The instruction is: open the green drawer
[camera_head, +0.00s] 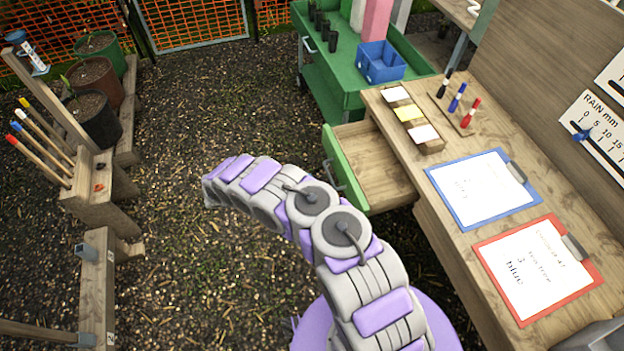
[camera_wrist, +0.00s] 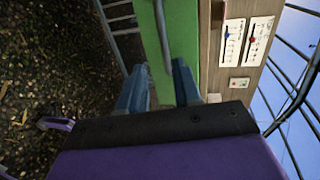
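The green drawer (camera_head: 345,170) stands pulled out from the wooden desk, its bare wooden inside showing and looking empty in the head view. A grey bar handle is on its green front. In the wrist view the green front (camera_wrist: 182,25) and the handle (camera_wrist: 161,40) lie ahead of my gripper (camera_wrist: 158,82). Its two blue fingers are apart, with the handle's end lined up in the gap between them. Nothing is seen gripped. In the head view my arm's far end is left of the drawer front, and the fingers cannot be made out.
The desk (camera_head: 432,185) carries note blocks, markers, a blue clipboard (camera_head: 485,216) and a red clipboard (camera_head: 537,300). A green cart (camera_head: 345,85) with a blue bin (camera_head: 380,62) stands behind the drawer. Pots and a wooden rack line the left. The gravel between is clear.

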